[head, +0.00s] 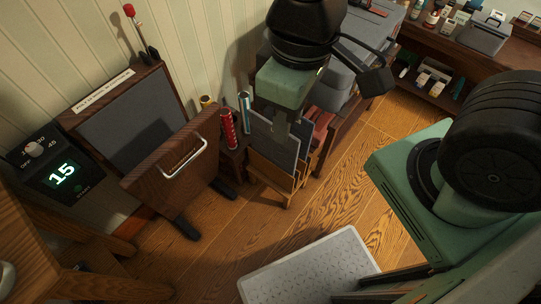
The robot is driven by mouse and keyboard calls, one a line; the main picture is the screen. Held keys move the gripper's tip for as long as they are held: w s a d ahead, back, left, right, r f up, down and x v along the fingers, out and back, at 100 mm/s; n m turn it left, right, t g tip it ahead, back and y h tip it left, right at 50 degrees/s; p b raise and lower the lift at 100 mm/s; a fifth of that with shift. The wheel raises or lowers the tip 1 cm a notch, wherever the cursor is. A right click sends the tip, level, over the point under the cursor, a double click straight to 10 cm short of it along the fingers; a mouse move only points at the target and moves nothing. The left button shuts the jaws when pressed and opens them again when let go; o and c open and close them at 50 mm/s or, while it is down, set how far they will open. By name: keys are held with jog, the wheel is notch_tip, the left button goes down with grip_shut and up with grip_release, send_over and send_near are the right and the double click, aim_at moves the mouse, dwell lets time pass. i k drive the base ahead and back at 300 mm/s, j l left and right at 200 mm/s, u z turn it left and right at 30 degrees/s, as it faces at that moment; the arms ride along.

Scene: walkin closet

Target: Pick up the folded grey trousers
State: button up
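My gripper (281,128) hangs from its green wrist block, pointing down at a small wooden rack (287,195) on the floor. A flat dark grey piece (275,150) stands upright in the rack, directly beside and behind the fingers. It may be the folded grey trousers, but I cannot tell for sure. The fingers overlap its top edge in the picture; whether they touch or grip it is unclear. To the left stands a trouser press with a grey pad (125,115), its wooden door (170,165) with a metal handle swung open.
A control panel (62,172) reads 15. Rolled tubes (228,130) stand between press and rack. A grey case (345,80) lies on a bench behind my arm. A shelf unit (455,50) with bottles is at the back right.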

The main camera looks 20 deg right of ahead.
aim_at(285, 157)
jog(key=z, duration=0.15)
jog(key=i+l, duration=0.1)
jog(key=l, duration=0.3)
jog(key=i+l, duration=0.1)
jog(key=l, duration=0.35)
jog(key=l+u, duration=0.35)
jog(key=i+l+u, duration=0.1)
jog(key=l+u, duration=0.15)
jog(key=u, duration=0.15)
jog(key=l+u, duration=0.35)
jog(key=u, duration=1)
jog(key=k+j, duration=0.05)
jog(key=j, duration=0.05)
